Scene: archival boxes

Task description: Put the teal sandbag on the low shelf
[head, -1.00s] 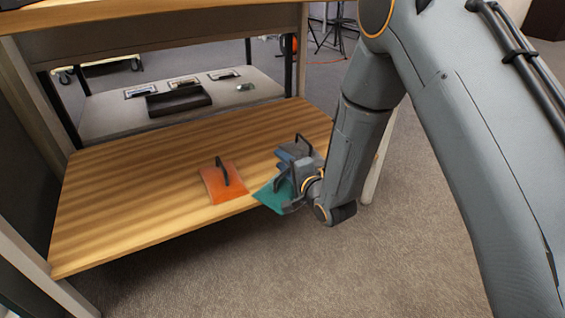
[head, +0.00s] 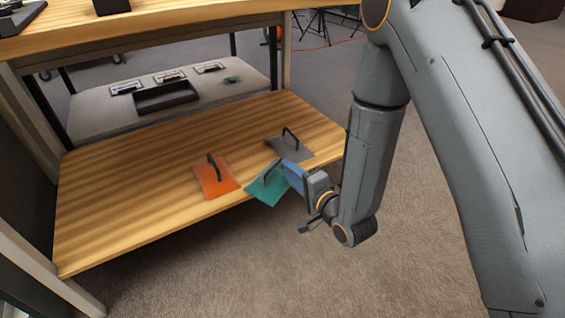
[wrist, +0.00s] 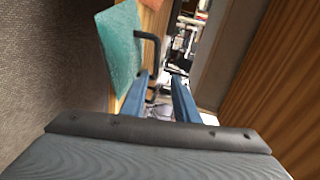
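The teal sandbag (head: 266,190) lies at the front edge of the low wooden shelf (head: 130,205), with part of it sticking out past the edge. It has a dark loop handle on top. In the wrist view the teal sandbag (wrist: 122,50) is at the upper left, over the shelf edge, with carpet beside it. My gripper (head: 290,172) is just right of the sandbag. In the wrist view my gripper (wrist: 161,76) has its two blue fingers apart. The dark handle shows close to the left finger; I cannot tell whether they touch.
An orange sandbag (head: 215,178) lies on the shelf to the left of the teal one, and a grey sandbag (head: 290,147) lies behind it. The left part of the shelf is bare. A tabletop (head: 180,22) hangs above. A grey lower surface with a black tray (head: 166,97) stands behind.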

